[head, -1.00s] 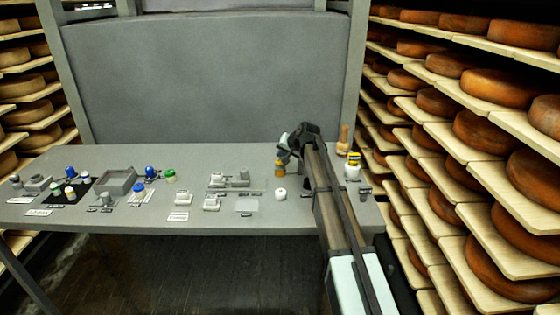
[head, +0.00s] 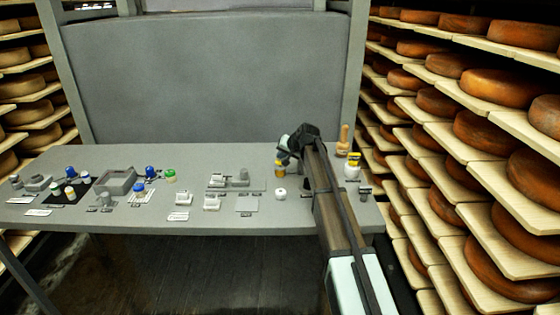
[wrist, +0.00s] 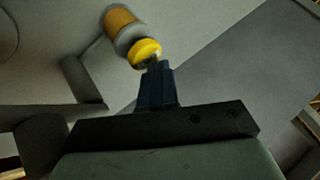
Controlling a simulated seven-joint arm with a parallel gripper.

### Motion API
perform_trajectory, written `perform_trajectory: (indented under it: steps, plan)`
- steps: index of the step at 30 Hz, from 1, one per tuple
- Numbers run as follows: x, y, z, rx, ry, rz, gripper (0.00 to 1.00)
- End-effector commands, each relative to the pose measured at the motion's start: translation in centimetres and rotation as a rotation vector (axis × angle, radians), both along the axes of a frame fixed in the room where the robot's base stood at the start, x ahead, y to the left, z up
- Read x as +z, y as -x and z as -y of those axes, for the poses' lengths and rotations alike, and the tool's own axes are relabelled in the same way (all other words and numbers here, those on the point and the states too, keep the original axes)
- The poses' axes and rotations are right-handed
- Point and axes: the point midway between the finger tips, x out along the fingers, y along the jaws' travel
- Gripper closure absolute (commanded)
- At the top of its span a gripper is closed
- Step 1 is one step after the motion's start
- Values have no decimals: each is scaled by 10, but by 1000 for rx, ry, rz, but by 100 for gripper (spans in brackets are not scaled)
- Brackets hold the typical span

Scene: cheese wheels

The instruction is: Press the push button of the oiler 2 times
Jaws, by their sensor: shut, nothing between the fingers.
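The oiler (head: 279,171) has an amber body and stands on the grey table, right of its middle, partly hidden by my gripper (head: 283,157) in the head view. In the wrist view the oiler's amber body (wrist: 120,20) shows at the top, with a grey collar and a yellow push button (wrist: 144,51). My gripper (wrist: 158,68) is shut and empty, with its dark fingertips right at the edge of the yellow button. I cannot tell whether they touch it or whether the button is pressed down.
A white jar with a yellow top (head: 352,168) and a wooden-coloured object (head: 343,140) stand right of my arm. A small white knob (head: 281,194) is in front of the oiler. Buttons and switches cover the table (head: 230,155) to the left. Cheese shelves (head: 480,100) flank the right.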

Motion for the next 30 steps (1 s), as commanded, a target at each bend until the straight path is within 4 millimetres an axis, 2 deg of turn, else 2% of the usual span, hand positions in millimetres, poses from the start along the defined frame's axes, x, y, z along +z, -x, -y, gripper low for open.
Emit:
perform_trajectory:
  steps: [30]
  plan:
    - [-10, 0, 0, 0, 0, 0, 100]
